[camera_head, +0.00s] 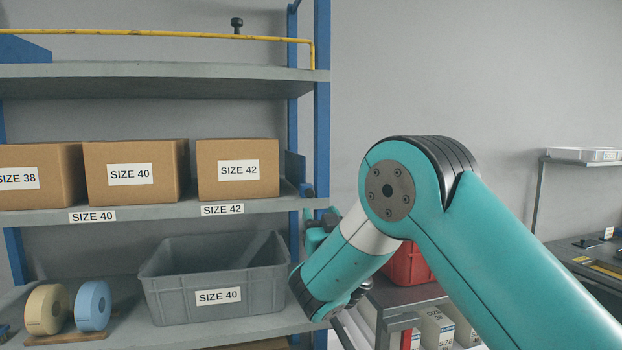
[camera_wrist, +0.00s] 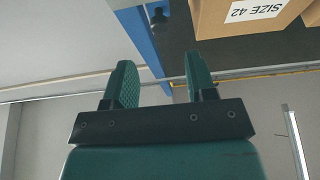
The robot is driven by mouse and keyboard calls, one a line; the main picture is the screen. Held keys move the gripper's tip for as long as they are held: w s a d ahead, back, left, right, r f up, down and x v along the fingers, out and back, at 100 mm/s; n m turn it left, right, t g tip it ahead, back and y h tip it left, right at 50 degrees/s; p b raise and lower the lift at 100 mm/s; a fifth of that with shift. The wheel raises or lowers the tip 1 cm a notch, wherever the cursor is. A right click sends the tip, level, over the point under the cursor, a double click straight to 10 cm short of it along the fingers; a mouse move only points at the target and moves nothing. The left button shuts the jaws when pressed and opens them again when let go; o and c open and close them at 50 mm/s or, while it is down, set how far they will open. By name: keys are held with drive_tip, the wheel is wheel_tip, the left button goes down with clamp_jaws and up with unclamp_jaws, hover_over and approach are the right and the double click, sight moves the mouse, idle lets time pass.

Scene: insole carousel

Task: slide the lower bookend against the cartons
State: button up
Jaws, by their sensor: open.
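The lower bookend (camera_head: 295,167) is a dark blue plate on the middle shelf, at its right end by the blue upright. It stands a little right of the SIZE 42 carton (camera_head: 238,170), with a narrow gap apparent between them. My gripper (camera_head: 319,224) is in front of the right upright, below and right of the bookend, and partly hidden by my arm. In the wrist view my gripper (camera_wrist: 160,82) is open, with nothing between the fingers. The SIZE 42 carton (camera_wrist: 245,15) appears upside down there, and a dark knob (camera_wrist: 158,18) shows beyond the fingers.
A SIZE 40 carton (camera_head: 135,172) and a SIZE 38 carton (camera_head: 35,176) stand further left. The blue upright (camera_head: 322,100) edges the rack. Below are a grey bin (camera_head: 215,280) and two tape rolls (camera_head: 93,305). A red bin (camera_head: 408,266) stands behind my arm.

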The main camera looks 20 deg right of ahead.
sight(310, 194)
drive_tip(key=p+x, duration=0.7)
drive_tip(key=shift+s+r, duration=0.15)
drive_tip(key=shift+r, duration=0.1)
drive_tip(key=shift+w+p, duration=0.45)
drive_tip(key=shift+w, duration=0.15)
drive_tip(key=shift+f, duration=0.1)
clamp_jaws()
